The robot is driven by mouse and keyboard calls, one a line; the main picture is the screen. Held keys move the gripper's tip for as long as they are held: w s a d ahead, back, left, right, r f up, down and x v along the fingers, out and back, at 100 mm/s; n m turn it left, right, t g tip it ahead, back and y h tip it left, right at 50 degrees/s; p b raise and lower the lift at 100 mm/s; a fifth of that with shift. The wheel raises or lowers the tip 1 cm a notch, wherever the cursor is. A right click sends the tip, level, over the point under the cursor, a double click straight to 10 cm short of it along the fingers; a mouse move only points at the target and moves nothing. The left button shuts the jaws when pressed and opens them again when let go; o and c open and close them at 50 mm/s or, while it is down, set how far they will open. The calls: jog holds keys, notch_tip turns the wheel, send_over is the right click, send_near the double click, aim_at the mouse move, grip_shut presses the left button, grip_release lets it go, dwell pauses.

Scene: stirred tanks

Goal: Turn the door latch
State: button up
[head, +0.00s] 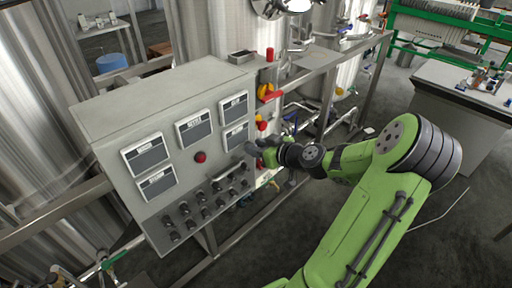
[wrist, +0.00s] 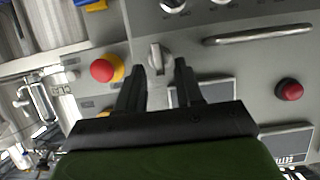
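The door latch (wrist: 157,57) is a small pale grey turning handle on the grey cabinet face in the wrist view. My gripper (wrist: 162,70) is open, with its two black fingers pointing at the cabinet. The fingertips are on either side of the latch's lower end, with a gap between them; I cannot tell whether either touches it. In the head view my gripper (head: 256,153) is at the right edge of the grey control cabinet (head: 160,92), and the latch is not distinguishable there.
A red button on yellow (wrist: 103,70) is left of the fingers in the wrist view. A metal bar handle (wrist: 258,35) and a red knob (wrist: 290,91) are to the right. Several displays and knobs cover the cabinet front. Steel tanks (head: 213,35) stand behind it.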

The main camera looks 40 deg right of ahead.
jog(key=shift+w+f, duration=0.15)
jog(key=shift+w, duration=0.2)
grip_shut()
